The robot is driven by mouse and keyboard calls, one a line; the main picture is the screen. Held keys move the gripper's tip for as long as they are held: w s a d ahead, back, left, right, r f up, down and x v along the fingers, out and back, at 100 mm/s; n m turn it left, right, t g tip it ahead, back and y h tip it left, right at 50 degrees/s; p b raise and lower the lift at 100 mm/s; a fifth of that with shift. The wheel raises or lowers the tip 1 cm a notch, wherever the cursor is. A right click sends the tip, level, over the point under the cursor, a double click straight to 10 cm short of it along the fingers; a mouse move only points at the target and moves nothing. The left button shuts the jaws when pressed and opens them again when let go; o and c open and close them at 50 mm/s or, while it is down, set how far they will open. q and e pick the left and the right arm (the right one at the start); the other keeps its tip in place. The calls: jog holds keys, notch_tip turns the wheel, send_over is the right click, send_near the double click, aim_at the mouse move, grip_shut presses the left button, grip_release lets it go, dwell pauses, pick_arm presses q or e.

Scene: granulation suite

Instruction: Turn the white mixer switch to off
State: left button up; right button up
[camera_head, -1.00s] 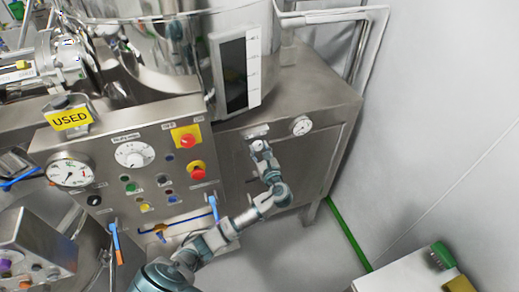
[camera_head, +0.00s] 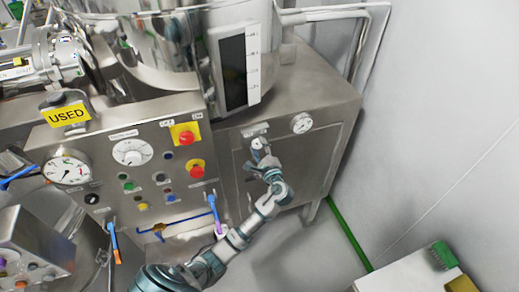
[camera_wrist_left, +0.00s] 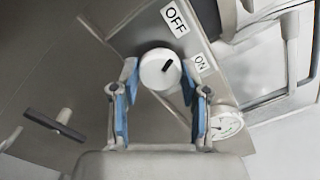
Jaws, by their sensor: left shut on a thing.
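The white mixer switch (camera_wrist_left: 155,72) is a round knob with a black mark that points to the upper right in the left wrist view, roughly between the OFF label (camera_wrist_left: 175,18) and the ON label (camera_wrist_left: 200,63). My left gripper (camera_wrist_left: 158,82) has its blue-padded fingers on either side of the knob and is shut on it. In the head view the left gripper (camera_head: 261,154) is at the steel cabinet front, and the knob is small and partly hidden by it. My right gripper is not in view.
A pressure gauge (camera_head: 302,123) sits right of the switch. The control panel on the left has red buttons (camera_head: 186,138), a dial (camera_head: 133,152) and another gauge (camera_head: 68,171). A black handle (camera_wrist_left: 55,125) shows at left in the wrist view.

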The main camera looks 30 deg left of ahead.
pick_arm(q)
jog(key=shift+f+n, duration=0.15)
jog(key=shift+n, duration=0.35)
jog(key=o, duration=1.1)
jog(key=shift+o, duration=0.2)
jog(key=v, duration=1.2)
jog(key=shift+a, duration=0.1)
